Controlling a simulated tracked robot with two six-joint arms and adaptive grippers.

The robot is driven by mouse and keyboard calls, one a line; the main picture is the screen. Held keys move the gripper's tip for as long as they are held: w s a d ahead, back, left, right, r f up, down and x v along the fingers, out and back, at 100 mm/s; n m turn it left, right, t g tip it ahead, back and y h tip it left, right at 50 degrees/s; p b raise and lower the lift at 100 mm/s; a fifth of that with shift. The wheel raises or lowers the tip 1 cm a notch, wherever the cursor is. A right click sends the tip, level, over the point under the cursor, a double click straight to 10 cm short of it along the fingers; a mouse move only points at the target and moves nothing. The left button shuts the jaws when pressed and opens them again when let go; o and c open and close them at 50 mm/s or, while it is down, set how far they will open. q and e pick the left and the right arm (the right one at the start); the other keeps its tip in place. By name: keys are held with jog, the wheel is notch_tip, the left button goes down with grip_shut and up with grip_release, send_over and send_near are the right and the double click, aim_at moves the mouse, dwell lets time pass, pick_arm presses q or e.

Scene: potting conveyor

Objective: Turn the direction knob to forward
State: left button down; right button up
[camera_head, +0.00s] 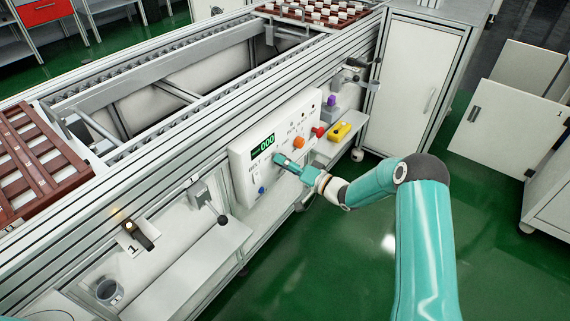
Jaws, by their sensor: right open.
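The white control panel (241,163) on the conveyor's side carries a green display (262,145) reading 000. An orange round control (299,143), a red one (318,132) and a small blue one (262,190) show on its face. The labels are too small to read, so I cannot tell which control is the direction knob. My right gripper (280,160) is open in front of the panel, below the display and left of the orange control. It hides part of the panel; I cannot tell whether it touches anything. My left gripper is out of view.
A yellow box (340,131) and a purple item (331,101) are right of the panel. A lever with a dark ball (223,220) sticks out at its left. Brown slatted trays (48,170) rest on the conveyor. Green floor (330,245) is open in front.

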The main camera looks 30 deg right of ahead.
jog(key=c, duration=1.1)
jog(key=shift+c, duration=0.2)
jog(key=shift+m, duration=0.4)
jog(key=m+p, duration=0.3)
jog(key=m, duration=1.4)
jog(key=shift+d+r+p, duration=0.1)
jog(key=shift+d+p, duration=0.05)
jog(key=shift+p, duration=0.15)
jog(key=shift+m, duration=0.3)
